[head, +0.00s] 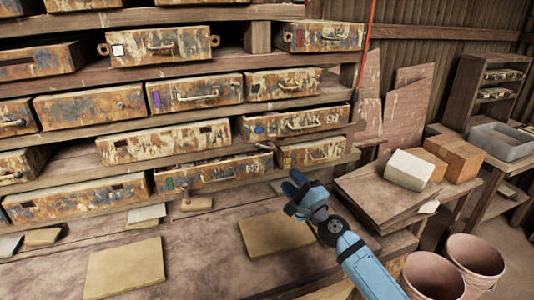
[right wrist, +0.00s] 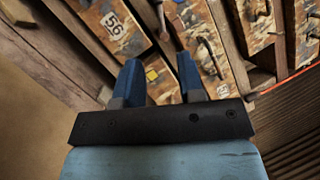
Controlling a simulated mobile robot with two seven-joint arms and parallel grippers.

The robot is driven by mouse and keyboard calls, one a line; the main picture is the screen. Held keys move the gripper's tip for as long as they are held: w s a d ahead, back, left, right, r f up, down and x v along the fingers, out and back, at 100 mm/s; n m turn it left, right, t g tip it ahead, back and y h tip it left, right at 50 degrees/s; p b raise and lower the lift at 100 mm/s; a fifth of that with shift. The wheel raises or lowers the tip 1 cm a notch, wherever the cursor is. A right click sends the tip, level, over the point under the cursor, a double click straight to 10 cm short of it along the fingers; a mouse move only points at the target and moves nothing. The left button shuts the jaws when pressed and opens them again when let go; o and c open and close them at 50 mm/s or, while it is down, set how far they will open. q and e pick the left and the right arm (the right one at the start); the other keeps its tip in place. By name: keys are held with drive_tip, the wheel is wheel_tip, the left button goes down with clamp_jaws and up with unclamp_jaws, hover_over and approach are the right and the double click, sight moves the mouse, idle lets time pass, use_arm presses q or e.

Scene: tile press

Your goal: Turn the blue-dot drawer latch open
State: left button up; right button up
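The blue-dot drawer (head: 325,119) is in the head view, right of centre in the rack. It is a rusty, paint-worn box with a round blue dot (head: 258,129) at its left and a pale bar handle (head: 302,124). I cannot make out its latch clearly. My right gripper (head: 297,183) is below this drawer and apart from it, in front of the lower row. In the right wrist view its two blue fingers (right wrist: 159,78) are spread with nothing held between them. A yellow-marked drawer front (right wrist: 155,73) shows beyond the gap. My left gripper is not in view.
A drawer with a green mark (head: 208,176) sits lower left, and a small yellow-marked drawer (head: 312,152) is just below the blue-dot one. Flat tiles (head: 125,268) lie on the bench. Boards with a white block (head: 409,170) stand at right. A red cord (head: 368,45) hangs beside the rack.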

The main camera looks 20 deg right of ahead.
sight(265, 147)
drive_tip(key=x, duration=1.3)
drive_tip(key=shift+w, duration=0.2)
drive_tip(key=shift+a, duration=0.1)
